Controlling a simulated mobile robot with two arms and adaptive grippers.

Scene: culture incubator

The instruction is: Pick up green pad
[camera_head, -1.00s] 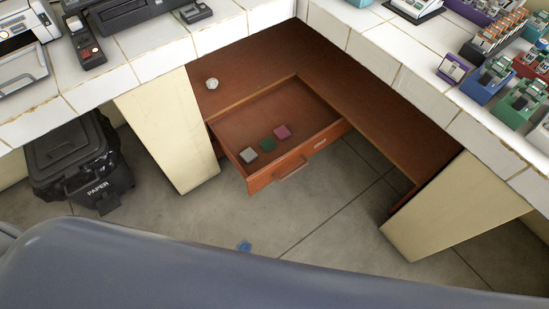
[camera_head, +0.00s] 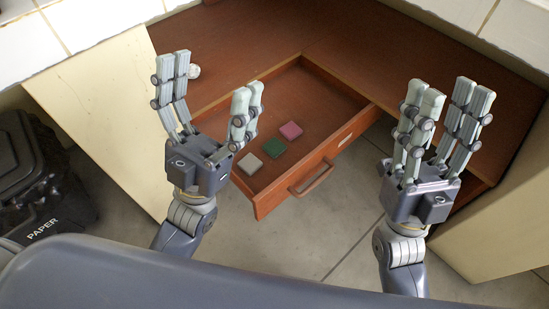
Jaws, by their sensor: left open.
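The green pad (camera_head: 274,148) lies flat in the open wooden drawer (camera_head: 325,110), between a pink pad (camera_head: 290,130) and a whitish pad (camera_head: 250,163). My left gripper (camera_head: 210,90) is raised to the left of the pads, its fingers spread wide and empty. It is apart from the green pad. My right gripper (camera_head: 445,100) is raised to the right of the drawer, over the brown desk surface in the picture. Its fingers stand apart with nothing between them.
The drawer has a front handle (camera_head: 312,178) and raised walls around the pads. Pale side panels (camera_head: 95,115) flank the desk. A black paper bin (camera_head: 35,185) stands at the left. Floor shows in front of the drawer.

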